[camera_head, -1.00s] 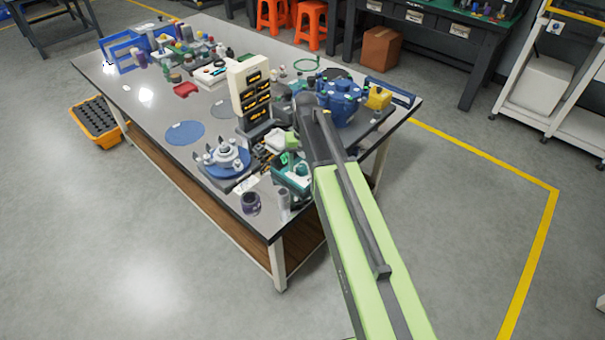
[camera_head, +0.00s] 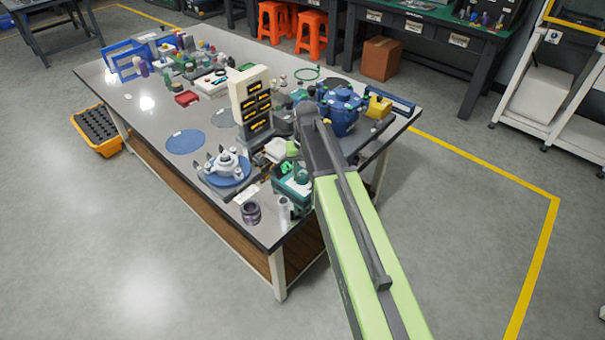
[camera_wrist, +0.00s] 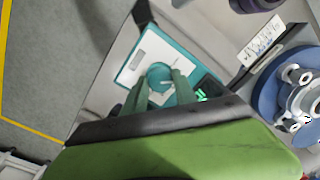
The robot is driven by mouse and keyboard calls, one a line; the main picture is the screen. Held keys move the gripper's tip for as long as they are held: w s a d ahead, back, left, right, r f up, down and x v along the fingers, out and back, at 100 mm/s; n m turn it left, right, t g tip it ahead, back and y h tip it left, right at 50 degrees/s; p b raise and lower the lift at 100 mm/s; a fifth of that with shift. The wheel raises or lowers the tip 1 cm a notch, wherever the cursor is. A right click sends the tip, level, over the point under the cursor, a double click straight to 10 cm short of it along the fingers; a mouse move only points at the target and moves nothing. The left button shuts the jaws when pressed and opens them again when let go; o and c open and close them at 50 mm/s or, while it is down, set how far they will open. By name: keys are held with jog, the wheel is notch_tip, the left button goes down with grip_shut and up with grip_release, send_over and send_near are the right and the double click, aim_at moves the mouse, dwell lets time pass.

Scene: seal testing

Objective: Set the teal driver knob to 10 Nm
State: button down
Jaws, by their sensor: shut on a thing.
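The teal driver (camera_head: 293,190) is a box near the front corner of the table. In the wrist view its top (camera_wrist: 138,62) shows a white panel, a round teal knob (camera_wrist: 159,76) and a small dark display with green digits (camera_wrist: 207,90), too blurred to read. My gripper (camera_wrist: 161,82) has one green finger on each side of the knob and is shut on it. The knob's pointer and scale cannot be read. In the head view my arm stands beside the driver and the fingers are hard to make out.
A blue round flange fixture (camera_head: 228,170) stands left of the driver. A purple cup (camera_head: 251,212) and a clear cylinder (camera_head: 283,208) stand near the front edge. A cream display tower (camera_head: 250,100) and a blue pump housing (camera_head: 341,108) stand behind. Bare tabletop (camera_head: 150,112) lies to the left.

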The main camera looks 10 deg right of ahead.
jog(key=m, duration=0.4)
jog(key=shift+m, duration=1.6)
jog(key=shift+a, duration=0.1)
jog(key=c, duration=1)
grip_release()
